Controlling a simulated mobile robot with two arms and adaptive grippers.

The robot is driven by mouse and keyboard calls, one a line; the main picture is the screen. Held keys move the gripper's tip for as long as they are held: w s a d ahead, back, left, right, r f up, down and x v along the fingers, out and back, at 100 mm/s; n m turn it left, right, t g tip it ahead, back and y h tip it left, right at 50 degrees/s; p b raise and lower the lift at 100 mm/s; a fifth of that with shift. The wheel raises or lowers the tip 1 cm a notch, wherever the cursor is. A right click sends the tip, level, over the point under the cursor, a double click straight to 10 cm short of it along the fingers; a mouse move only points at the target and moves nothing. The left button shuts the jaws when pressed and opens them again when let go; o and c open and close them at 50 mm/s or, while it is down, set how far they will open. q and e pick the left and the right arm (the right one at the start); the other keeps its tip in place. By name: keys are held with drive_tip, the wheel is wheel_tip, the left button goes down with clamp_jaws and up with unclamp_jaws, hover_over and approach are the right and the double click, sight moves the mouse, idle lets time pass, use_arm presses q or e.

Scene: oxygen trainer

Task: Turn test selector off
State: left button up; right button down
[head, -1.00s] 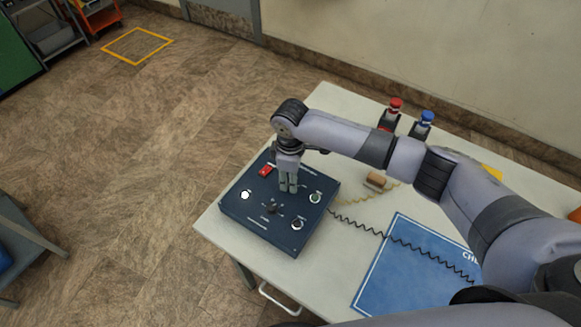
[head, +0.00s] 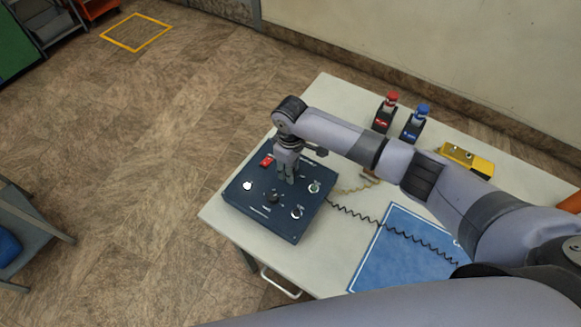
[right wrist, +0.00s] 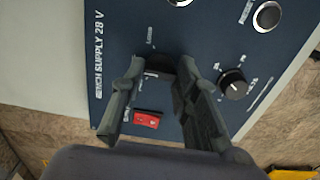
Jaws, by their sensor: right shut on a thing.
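The dark blue panel box (head: 262,222), labelled as a 28 V bench supply in the right wrist view (right wrist: 108,20), lies on the table. My right gripper (head: 286,181) points down onto it. In the right wrist view its fingers (right wrist: 160,72) are closed on the sides of a dark knob (right wrist: 161,63). A second black knob (right wrist: 233,84) with a white mark and ticks around it is apart from the fingers; it also shows in the head view (head: 273,197). The small labels are too blurred to tell which is the test selector. My left gripper is not in view.
A red switch (right wrist: 147,119) is close to the fingers. A white lamp (head: 247,186) is on the box. Red-topped (head: 386,112) and blue-topped (head: 416,123) devices and a yellow box (head: 467,160) stand behind my arm. A coiled cable (head: 365,218) crosses the blue mat (head: 385,265).

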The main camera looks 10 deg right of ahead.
drive_tip(key=c, duration=1.2)
unclamp_jaws()
drive_tip(key=shift+c, duration=0.2)
wheel_tip(320, 180, up, 12)
